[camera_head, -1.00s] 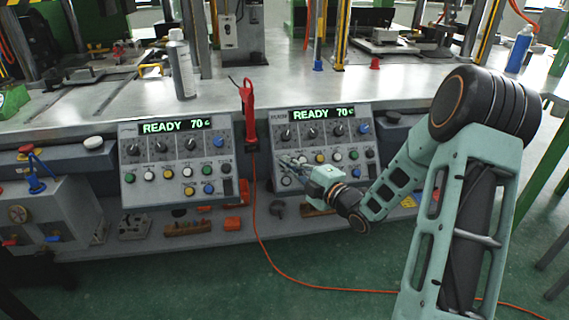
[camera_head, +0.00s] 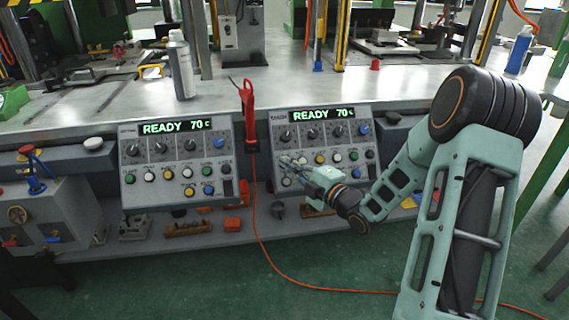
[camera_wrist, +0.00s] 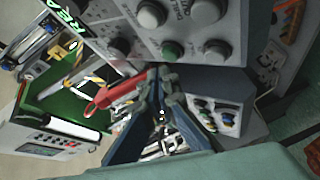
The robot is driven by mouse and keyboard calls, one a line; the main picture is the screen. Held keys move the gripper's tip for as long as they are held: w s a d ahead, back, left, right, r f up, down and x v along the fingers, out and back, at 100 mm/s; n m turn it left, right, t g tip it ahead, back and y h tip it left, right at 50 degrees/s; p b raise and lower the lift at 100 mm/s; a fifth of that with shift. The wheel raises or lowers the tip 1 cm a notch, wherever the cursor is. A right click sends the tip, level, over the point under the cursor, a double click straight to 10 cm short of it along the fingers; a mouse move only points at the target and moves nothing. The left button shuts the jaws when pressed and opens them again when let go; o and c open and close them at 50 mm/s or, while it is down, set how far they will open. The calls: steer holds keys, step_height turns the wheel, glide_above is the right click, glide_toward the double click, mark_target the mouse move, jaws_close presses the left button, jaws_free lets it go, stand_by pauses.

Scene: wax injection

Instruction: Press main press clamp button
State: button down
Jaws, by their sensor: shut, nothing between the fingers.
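The right control panel (camera_head: 322,140) shows READY 70 C above dark knobs, a blue knob and rows of coloured buttons. Its small labels are too blurred to read in the head view. My gripper (camera_head: 288,162) is shut and empty in front of this panel's left side, by the left end of the button rows. In the wrist view my gripper's fingertips (camera_wrist: 160,76) are together, below a green button (camera_wrist: 172,50) and pale buttons (camera_wrist: 150,14). I cannot tell which button is the clamp button, or whether the fingertips touch the panel.
A similar left panel (camera_head: 175,155) also reads READY 70 C. A red tool (camera_head: 248,108) with an orange cable hangs between the panels. A spray can (camera_head: 182,65) stands on the metal table (camera_head: 275,80). Orange and brown parts lie on the shelf below.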

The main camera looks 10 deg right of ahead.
steer(key=shift+f, duration=0.1)
steer(key=shift+w+f+b, duration=0.2)
steer(key=shift+w+b, duration=0.15)
steer(key=shift+b, duration=0.3)
